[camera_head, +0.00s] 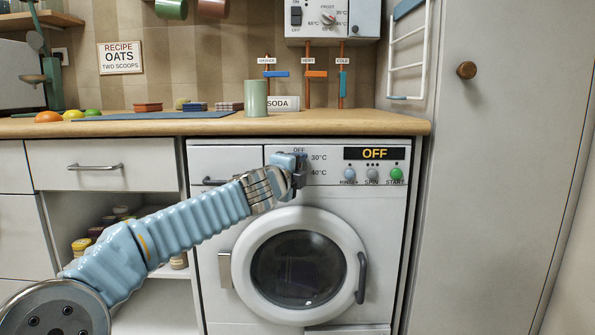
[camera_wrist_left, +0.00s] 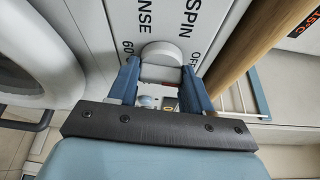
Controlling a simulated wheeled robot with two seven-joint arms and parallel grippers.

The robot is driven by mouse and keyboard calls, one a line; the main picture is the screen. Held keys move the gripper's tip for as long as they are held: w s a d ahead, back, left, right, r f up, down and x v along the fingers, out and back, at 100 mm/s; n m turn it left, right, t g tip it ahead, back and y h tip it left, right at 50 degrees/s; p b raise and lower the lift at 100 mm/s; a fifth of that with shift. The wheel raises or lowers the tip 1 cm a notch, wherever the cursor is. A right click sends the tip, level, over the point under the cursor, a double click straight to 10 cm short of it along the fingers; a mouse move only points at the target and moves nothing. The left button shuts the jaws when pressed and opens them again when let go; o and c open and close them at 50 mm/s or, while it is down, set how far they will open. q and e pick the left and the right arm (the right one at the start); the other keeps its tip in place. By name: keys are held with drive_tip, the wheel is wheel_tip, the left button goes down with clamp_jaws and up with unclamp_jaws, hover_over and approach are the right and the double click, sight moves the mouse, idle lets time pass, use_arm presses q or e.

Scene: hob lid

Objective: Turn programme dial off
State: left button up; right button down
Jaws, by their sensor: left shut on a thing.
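The programme dial (camera_wrist_left: 162,55) is a pale, rounded knob on the white front panel of the washing machine (camera_head: 213,300). In the left wrist view it sits between the two blue fingers of my left gripper (camera_wrist_left: 158,76), which is shut on it. Printed labels around it include 60, part of RINSE, SPIN and OFF. In the head view my left gripper (camera_head: 298,172) is at the panel and hides most of the dial. OFF, 30°C and 40°C labels show beside it. The display (camera_head: 375,153) reads OFF. My right gripper is not in view.
Below the panel is the round washer door (camera_head: 298,270), shut, with a handle at its right. Rinse, spin and start buttons (camera_head: 396,174) sit right of the dial. The wooden worktop (camera_head: 350,126) overhangs above, with a green cup (camera_head: 256,98) on it.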

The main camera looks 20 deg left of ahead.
use_arm(q)
drive_tip(key=shift+n, duration=0.5)
drive_tip(key=o, duration=1)
drive_tip(key=shift+o, duration=0.2)
drive_tip(key=s+a, duration=0.1)
drive_tip(key=s, duration=1.2)
drive_tip(key=shift+s+a, duration=0.3)
drive_tip(key=shift+s, duration=0.05)
